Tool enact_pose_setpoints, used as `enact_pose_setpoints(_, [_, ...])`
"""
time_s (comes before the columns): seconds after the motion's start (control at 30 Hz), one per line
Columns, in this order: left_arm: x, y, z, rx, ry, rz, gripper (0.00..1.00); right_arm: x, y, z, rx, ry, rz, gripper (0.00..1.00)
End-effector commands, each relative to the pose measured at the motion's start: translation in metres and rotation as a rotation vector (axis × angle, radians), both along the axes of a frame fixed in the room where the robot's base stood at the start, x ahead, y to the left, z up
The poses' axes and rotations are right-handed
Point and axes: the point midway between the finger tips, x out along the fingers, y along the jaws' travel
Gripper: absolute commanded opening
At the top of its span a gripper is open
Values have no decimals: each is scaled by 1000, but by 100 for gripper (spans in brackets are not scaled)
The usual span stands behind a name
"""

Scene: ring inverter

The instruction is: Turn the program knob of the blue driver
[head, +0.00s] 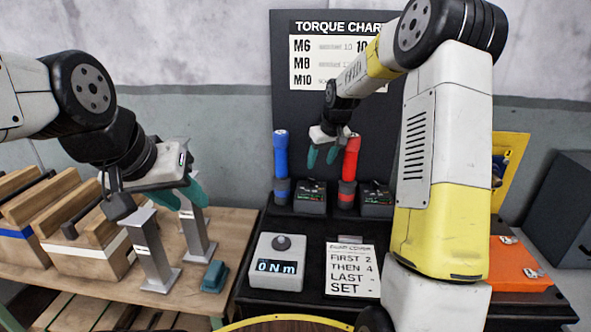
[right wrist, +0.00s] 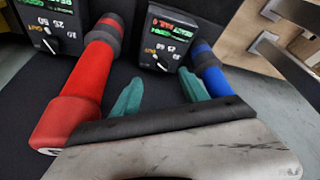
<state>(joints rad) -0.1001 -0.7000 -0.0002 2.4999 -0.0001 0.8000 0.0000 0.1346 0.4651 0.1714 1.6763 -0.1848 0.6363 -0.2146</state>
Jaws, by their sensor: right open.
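The blue driver (head: 281,158) stands upright at the left of the dark bench, with its black controller box (head: 310,196) just to its right. In the right wrist view, the blue driver (right wrist: 214,76) is at the right and its box (right wrist: 166,40) is at top middle, with a lit green display. Its dark program knob (right wrist: 160,65) sits among white numbers below the display. My right gripper (head: 322,155) is open and empty, above the bench between the blue and red drivers. Its fingertips (right wrist: 160,90) are apart from the knob. My left gripper (head: 182,193) appears open and empty over the wooden table.
The red driver (head: 350,160) stands right of the blue one, with its own box (head: 377,199). A grey torque meter (head: 277,268) reading 0 Nm and a sign card (head: 351,270) are in front. Metal posts (head: 152,252) and wooden boxes (head: 88,245) are at left.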

Motion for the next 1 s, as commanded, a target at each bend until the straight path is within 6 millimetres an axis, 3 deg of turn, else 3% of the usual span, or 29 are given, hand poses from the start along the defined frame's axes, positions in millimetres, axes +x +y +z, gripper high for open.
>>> enact_pose_setpoints(0.27, [0,0,0,0,0,0,36,14,1,-21,2,5,8,52])
enact_pose_setpoints(0.63, [0,0,0,0,0,0,36,33,8,-73,2,7,8,52])
enact_pose_setpoints(1.0, [0,0,0,0,0,0,36,39,10,-85,2,4,8,52])
